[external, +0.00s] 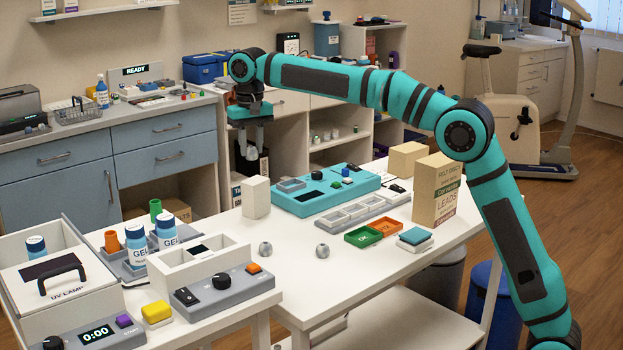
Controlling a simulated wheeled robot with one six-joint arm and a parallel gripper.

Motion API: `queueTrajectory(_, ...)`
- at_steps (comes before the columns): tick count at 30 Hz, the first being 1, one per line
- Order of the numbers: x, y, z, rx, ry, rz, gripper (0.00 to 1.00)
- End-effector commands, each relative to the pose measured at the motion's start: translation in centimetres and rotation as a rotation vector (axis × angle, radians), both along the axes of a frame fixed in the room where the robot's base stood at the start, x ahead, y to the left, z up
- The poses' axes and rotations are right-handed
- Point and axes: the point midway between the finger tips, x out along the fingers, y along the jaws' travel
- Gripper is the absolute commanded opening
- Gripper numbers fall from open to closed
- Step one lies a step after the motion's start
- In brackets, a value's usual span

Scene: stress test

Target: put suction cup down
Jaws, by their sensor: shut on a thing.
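My gripper (251,150) points down in the external view, in the air above and behind the upright white block (256,198) at the table's far left. Its fingers are shut on a small pale thing between their tips, likely the suction cup (251,153). It is too small and too covered to make out its shape. Two small grey round pieces, one on the left (265,249) and one on the right (323,251), lie apart on the white table (390,285); they look like suction cups.
A teal device (330,187) and a grey compartment tray (362,211) stand mid-table. Green (363,237) and orange (385,227) trays and a tall cardboard box (433,190) are to the right. Gel bottles (136,245) and a UV lamp box (60,285) crowd the left. The front middle is clear.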

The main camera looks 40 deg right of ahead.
Motion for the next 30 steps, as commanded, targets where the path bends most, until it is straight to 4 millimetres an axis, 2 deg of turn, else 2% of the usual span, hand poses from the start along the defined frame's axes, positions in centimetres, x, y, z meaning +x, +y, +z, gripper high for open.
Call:
queueTrajectory(1, 1.6, -1.1, 0.2, 0.001, -0.002, 0.003, 0.08)
queueTrajectory(3, 3.1, -2.3, 0.5, 0.001, -0.001, 0.014, 0.08)
queueTrajectory(9, 5.7, -4.7, 0.9, 0.001, -0.001, 0.035, 0.08)
queueTrajectory(13, 6.1, -5.2, 0.4, 0.000, 0.000, 0.041, 0.08)
queueTrajectory(21, 6.1, -5.2, -3.7, 0.000, 0.000, 0.042, 0.08)
queueTrajectory(30, 6.1, -5.2, -5.9, 0.000, 0.000, 0.041, 0.08)
